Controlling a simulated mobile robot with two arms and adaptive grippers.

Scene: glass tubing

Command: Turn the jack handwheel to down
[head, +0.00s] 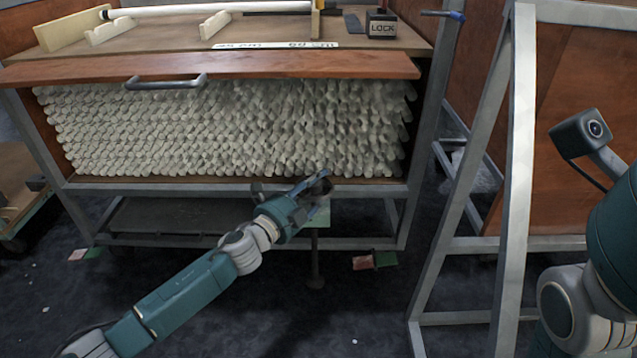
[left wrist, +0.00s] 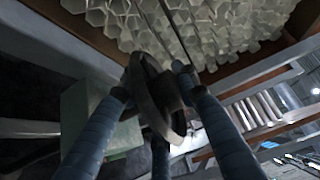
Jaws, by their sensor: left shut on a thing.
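The jack handwheel (left wrist: 158,105) is a dark, worn ring seen at a slant in the left wrist view. My left gripper (head: 321,186) is at the front of the cart's lower frame in the head view. In the left wrist view, its blue-grey fingers (left wrist: 155,88) are closed around the handwheel's rim. The gripper largely hides the wheel in the head view. Below it, a pale green jack block (head: 319,217) and a dark post (head: 315,265) reach toward the floor. My right gripper is out of view.
The cart's bin holds many stacked glass tubes (head: 220,130) behind a wooden front rail (head: 230,69) with a metal handle (head: 166,82). A grey metal frame (head: 515,170) stands at right. Red (head: 362,263) and green (head: 385,259) tags lie low.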

